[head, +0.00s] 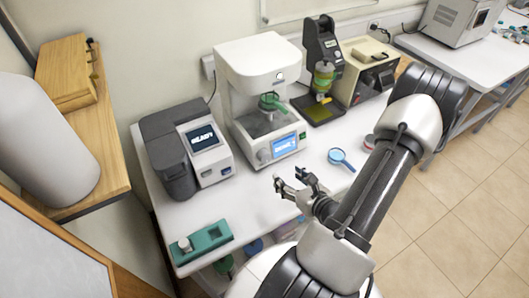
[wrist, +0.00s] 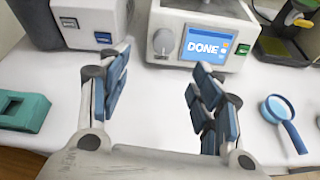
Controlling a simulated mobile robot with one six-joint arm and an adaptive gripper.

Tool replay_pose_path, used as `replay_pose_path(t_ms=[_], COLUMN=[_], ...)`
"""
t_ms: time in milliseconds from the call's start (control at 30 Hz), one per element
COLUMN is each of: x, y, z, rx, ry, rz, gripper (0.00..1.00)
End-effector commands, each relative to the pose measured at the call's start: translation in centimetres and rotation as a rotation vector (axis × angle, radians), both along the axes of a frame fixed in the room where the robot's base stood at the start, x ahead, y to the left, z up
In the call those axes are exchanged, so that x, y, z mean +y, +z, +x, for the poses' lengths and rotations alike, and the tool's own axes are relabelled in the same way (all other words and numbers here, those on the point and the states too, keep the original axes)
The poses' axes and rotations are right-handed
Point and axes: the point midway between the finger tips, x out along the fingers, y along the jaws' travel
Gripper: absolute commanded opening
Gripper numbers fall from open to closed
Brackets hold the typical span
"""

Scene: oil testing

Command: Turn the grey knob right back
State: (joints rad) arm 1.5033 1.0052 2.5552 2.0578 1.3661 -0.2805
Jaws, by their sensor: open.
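The grey knob (wrist: 164,42) is on the front of the white machine (head: 262,75), left of its blue screen. The screen (wrist: 206,46) reads "DONE" in the wrist view. In the head view the knob (head: 263,155) shows small at the machine's lower front. My gripper (head: 298,184) is open and empty, above the table in front of the machine. In the wrist view its two fingers (wrist: 158,90) stand wide apart, with the knob beyond them and between them. The gripper is apart from the knob. Which way the knob points is too small to tell.
A dark grey device (head: 166,150) with a "READY" screen stands left of the machine. A green block (head: 205,242) lies at the table's front left. A blue magnifier-like dish (head: 337,156) lies right of my gripper. A beige device (head: 368,65) stands at the back right.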

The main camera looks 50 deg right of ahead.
Motion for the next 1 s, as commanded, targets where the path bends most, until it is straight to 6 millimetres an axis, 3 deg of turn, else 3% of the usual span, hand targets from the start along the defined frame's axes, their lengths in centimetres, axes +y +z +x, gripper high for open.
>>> replay_pose_path(t_ms=[167, 933, 1000], x=[-0.6, -3.0, -3.4], y=[-1.0, -4.3, -4.7], z=[-0.1, 7.3, 8.9], rx=[0.008, 0.004, 0.006], ry=[-0.033, -0.028, -0.024], rz=[0.009, 0.004, 0.009], gripper=[0.59, 0.59, 0.59])
